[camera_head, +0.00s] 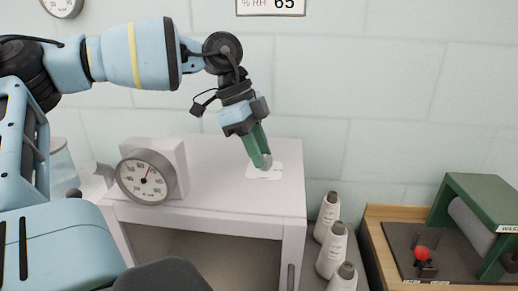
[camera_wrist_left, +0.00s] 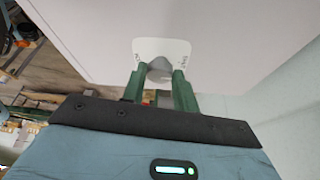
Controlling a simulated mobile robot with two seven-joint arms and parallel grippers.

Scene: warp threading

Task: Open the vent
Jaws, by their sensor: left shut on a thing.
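The vent control is a small grey knob (camera_head: 266,161) on a white label plate (camera_head: 276,173) on top of a white cabinet (camera_head: 215,170). My left gripper (camera_head: 262,160) reaches down from above with its green fingers at the knob. In the left wrist view the two fingers (camera_wrist_left: 160,84) stand on either side of the grey knob (camera_wrist_left: 159,68), shut on it. The white plate (camera_wrist_left: 175,46) has small lettering on it, too blurred to read fully. My right gripper is not in view.
A round dial gauge (camera_head: 146,177) stands at the cabinet's left front. Several white thread cones (camera_head: 332,250) stand right of the cabinet. A wooden tray (camera_head: 375,225) with a green frame and a red ball knob (camera_head: 421,252) lies further right. The cabinet top around the plate is clear.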

